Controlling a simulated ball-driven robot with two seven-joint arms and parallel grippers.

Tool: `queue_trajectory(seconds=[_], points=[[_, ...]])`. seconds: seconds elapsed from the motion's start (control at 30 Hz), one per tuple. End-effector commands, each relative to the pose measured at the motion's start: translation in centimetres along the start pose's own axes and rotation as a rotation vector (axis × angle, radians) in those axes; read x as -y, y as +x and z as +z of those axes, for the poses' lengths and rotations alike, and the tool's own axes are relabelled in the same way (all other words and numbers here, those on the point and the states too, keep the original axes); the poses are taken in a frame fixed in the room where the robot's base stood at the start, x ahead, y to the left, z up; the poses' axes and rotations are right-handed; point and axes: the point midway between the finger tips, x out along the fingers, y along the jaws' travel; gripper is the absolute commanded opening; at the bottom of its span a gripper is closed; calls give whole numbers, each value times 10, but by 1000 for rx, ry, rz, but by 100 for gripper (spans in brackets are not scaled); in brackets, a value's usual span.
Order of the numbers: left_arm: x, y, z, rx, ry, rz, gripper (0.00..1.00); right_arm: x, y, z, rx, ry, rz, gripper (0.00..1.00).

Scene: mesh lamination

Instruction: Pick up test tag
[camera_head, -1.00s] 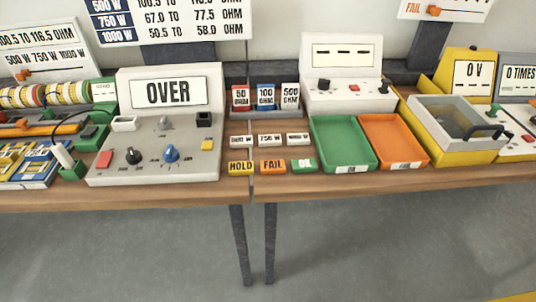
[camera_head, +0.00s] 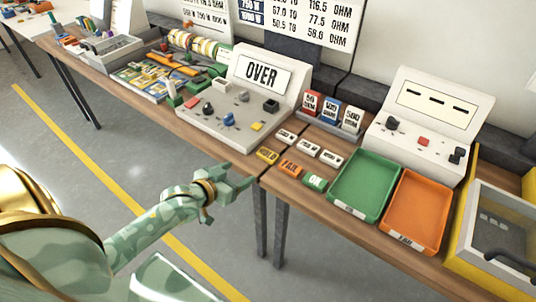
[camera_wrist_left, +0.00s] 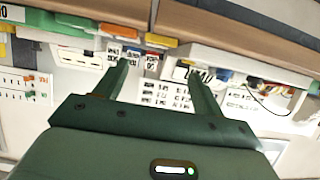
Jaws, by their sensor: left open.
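No tag reads "test" in these views. Small tags lie at the table's front edge in the head view: a yellow HOLD tag (camera_head: 267,155), an orange FAIL tag (camera_head: 291,168) and a green OK tag (camera_head: 315,181). Behind them lie three white tags, the middle one here (camera_head: 308,149). My left gripper (camera_head: 243,178) is open and empty, just in front of the table edge, left of and below the yellow tag. In the left wrist view, its two fingers (camera_wrist_left: 160,76) are apart with nothing between them. My right gripper is not in view.
A grey tester reading OVER (camera_head: 262,74) stands behind left. A green tray (camera_head: 345,208) and an orange tray (camera_head: 393,236) are to the right. Red, blue and white ohm blocks (camera_head: 331,112) stand behind the tags. The floor in front is clear.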

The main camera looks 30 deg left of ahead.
Motion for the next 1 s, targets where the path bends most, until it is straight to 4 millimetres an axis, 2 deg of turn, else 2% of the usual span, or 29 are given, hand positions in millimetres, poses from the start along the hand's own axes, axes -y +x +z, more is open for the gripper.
queue_trajectory(seconds=[0.03, 0.1, 0.3, 0.53, 0.8, 1.0], points=[[1, 16, 4, -1, 0, -1, 69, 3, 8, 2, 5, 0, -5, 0], [1, 34, 4, -1, 0, -1, 69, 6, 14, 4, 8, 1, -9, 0], [0, 76, 4, 2, -1, -1, 69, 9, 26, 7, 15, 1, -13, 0], [0, 95, 1, 1, 0, -1, 69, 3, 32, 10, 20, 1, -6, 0], [0, 136, -4, 3, 1, -1, 69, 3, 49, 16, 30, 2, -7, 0], [0, 139, -6, 3, 2, -1, 69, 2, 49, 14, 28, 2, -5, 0]])
